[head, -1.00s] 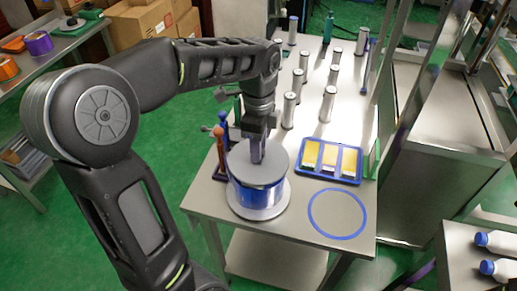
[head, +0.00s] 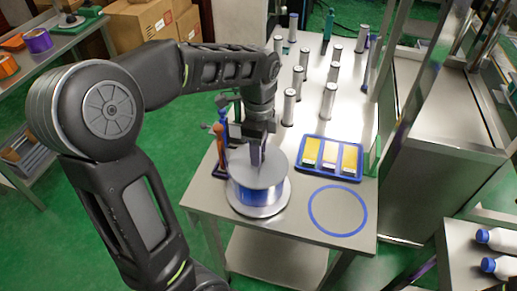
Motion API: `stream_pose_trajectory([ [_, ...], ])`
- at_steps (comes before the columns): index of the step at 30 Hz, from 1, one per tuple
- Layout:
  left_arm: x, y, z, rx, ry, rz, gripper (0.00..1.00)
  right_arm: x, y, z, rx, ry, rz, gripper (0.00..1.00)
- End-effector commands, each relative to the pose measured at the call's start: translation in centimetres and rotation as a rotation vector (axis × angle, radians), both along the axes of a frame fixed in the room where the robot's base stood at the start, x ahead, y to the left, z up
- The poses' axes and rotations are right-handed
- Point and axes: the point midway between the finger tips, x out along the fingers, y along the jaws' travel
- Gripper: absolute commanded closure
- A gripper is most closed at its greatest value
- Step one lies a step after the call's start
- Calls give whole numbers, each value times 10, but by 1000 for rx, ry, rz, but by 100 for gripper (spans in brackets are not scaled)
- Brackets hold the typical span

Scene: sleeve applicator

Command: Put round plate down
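The round plate (head: 274,168) is a flat grey disc, level, over a blue roll (head: 258,195). The roll stands on a wider round grey base (head: 283,203) near the table's front left. My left gripper (head: 257,161) points straight down at the middle of the plate, its fingers close together and seemingly shut on the plate's centre. The grip itself is too small to see clearly. I cannot tell whether the plate touches the roll. My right gripper is not in view.
A blue ring marking (head: 311,212) lies on clear tabletop to the right. Behind it is a blue tray (head: 328,178) with yellow pieces. Several silver cylinders (head: 328,102) stand farther back. Small upright tools (head: 220,150) stand close left of the roll.

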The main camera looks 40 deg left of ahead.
Motion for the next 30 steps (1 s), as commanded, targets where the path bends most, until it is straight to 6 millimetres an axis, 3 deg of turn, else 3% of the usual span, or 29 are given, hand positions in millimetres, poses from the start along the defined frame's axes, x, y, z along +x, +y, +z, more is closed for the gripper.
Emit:
stream_pose_trajectory([
  [6, 0, 0, 0, 0, 0, 0, 49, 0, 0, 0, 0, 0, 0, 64],
  [17, 0, 0, 8, 0, -1, 0, 49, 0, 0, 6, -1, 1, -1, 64],
  [23, 1, 0, 31, 0, -5, 0, 49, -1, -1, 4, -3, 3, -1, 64],
  [30, 1, 0, 84, 0, -5, 0, 49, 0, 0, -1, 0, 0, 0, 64],
])
